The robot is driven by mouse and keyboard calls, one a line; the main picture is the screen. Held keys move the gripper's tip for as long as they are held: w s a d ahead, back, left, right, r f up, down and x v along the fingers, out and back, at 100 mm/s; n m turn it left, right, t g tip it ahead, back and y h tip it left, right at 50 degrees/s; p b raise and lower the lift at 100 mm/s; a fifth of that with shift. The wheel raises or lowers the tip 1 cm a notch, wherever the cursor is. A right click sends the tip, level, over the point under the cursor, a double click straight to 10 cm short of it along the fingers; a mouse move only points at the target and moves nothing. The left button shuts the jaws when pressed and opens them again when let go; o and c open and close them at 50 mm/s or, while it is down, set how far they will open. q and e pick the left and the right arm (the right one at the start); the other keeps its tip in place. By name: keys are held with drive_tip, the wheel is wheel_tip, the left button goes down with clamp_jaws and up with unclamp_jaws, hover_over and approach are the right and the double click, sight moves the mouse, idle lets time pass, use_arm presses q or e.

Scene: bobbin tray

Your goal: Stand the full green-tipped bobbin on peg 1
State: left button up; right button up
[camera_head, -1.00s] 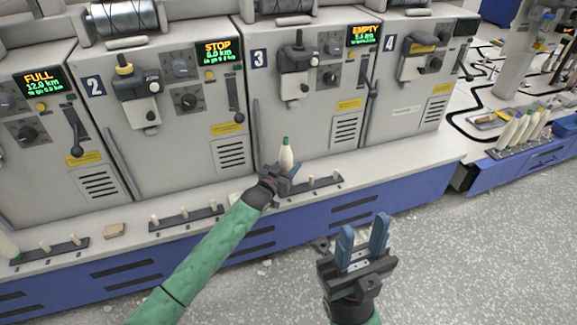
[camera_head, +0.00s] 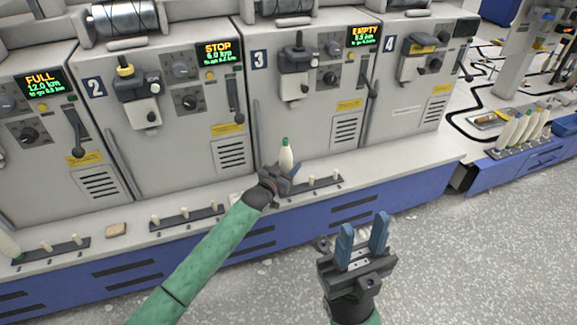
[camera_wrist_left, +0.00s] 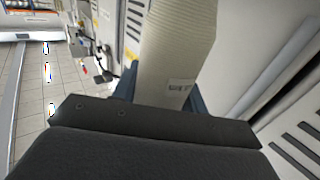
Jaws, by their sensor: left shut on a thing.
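A cream bobbin with a green tip (camera_head: 286,157) stands about upright in my left gripper (camera_head: 289,174), in front of machine 3. The left gripper is shut on it. In the left wrist view the cream yarn body of the bobbin (camera_wrist_left: 176,48) rises between the blue fingers, with a small printed label low on it. The bobbin's foot is hidden behind the gripper. A dark peg rail (camera_head: 325,186) with short pale pegs lies beside the gripper on the ledge. I see no peg numbers. My right gripper (camera_head: 363,240) is open and empty over the floor in front.
More peg rails stand on the ledge below machine 2 (camera_head: 187,217) and at the left (camera_head: 52,251). A tan block (camera_head: 115,230) lies between rails. Several bobbins (camera_head: 520,130) stand at the right. Machine fronts wall off the ledge's back.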

use_arm(q)
drive_tip(key=shift+r+p, duration=0.1)
drive_tip(key=shift+p, duration=0.25)
idle(0.3)
drive_tip(key=shift+f, duration=0.65)
idle(0.5)
drive_tip(key=o, duration=0.7)
drive_tip(key=shift+o, duration=0.2)
